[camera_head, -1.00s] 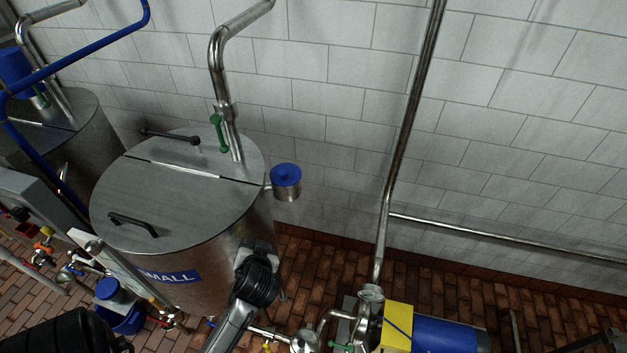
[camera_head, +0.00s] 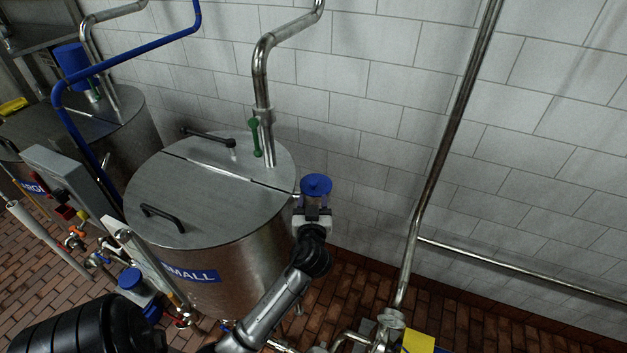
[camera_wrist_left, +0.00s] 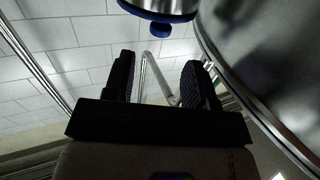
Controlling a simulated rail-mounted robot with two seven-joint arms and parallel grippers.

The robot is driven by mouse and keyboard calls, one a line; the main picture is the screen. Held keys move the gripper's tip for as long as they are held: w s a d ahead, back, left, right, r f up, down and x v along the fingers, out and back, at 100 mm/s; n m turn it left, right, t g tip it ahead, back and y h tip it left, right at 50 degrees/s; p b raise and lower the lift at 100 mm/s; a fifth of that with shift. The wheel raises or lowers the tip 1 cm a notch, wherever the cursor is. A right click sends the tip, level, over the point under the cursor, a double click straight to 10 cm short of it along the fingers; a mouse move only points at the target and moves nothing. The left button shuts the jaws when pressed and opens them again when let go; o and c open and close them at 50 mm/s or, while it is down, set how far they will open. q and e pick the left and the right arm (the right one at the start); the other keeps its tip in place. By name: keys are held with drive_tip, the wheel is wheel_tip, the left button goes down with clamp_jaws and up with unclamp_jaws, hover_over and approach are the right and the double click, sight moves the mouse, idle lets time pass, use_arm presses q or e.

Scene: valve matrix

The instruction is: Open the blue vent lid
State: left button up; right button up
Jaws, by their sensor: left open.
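The blue vent lid (camera_head: 316,184) sits flat on top of a small steel vent cup on the right side of the SMALL tank (camera_head: 215,254). In the left wrist view the blue lid (camera_wrist_left: 160,13) shows at the top edge with a small blue knob, partly cut off by the frame. My left gripper (camera_head: 313,213) is just in front of and below the lid in the head view, overlapping the cup. In the wrist view the left gripper (camera_wrist_left: 160,78) is open, its black fingers apart with nothing between them. I cannot tell whether it touches the cup. My right gripper is out of view.
A steel pipe (camera_head: 262,75) with a green-handled valve (camera_head: 255,137) rises from the tank top. The tank lid has black handles. A tiled wall (camera_head: 370,145) stands close behind the vent. Another tank and a blue pipe (camera_head: 125,62) are at left.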

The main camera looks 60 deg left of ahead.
sight(313, 184)
use_arm(q)
drive_tip(key=p+x, duration=0.1)
drive_tip(key=x, duration=0.7)
drive_tip(key=shift+w, duration=0.1)
clamp_jaws()
idle(0.4)
